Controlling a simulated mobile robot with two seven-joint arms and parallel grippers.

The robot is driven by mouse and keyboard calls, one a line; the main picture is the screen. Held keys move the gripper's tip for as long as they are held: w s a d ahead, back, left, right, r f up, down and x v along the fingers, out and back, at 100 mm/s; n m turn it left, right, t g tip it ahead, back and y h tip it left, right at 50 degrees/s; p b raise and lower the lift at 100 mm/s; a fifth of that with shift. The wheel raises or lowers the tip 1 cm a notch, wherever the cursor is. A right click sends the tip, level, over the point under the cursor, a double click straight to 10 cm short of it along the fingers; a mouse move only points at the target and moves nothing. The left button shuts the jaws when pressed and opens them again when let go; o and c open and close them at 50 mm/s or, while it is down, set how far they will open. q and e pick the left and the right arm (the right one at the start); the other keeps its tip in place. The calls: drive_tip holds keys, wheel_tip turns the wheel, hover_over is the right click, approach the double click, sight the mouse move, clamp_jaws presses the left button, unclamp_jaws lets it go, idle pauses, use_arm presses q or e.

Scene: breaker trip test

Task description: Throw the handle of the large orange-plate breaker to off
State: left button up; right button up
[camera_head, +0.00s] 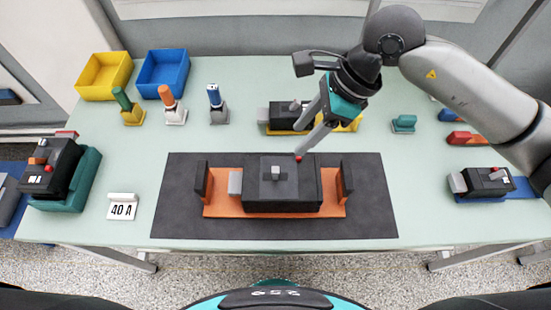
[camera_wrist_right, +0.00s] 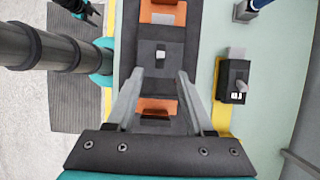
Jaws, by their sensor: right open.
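The large breaker (camera_head: 297,194) is a black box on an orange plate (camera_head: 221,209), lying on the dark mat at the table's front middle. Its short light-grey handle (camera_head: 276,172) stands up from the top face; the handle also shows in the wrist view (camera_wrist_right: 160,55). My right gripper (camera_head: 301,140) is open and empty, above the breaker's far right edge in the head view. In the wrist view its fingertips (camera_wrist_right: 160,75) are spread wide, with the handle just beyond them, centred between and apart from both.
Black uprights (camera_head: 347,180) stand at both plate ends. Smaller breakers sit behind on a yellow plate (camera_head: 350,126), at right on a blue plate (camera_head: 520,188), and at left on a teal block (camera_head: 83,180). A 40 A sign (camera_head: 122,210) stands left of the mat (camera_head: 375,218).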

sight(276, 169)
drive_tip(key=x, duration=1)
drive_tip(key=d+p+x, duration=0.1)
drive_tip(key=x, duration=0.4)
drive_tip(key=shift+w+f, duration=0.1)
drive_tip(key=shift+f, duration=0.15)
clamp_jaws()
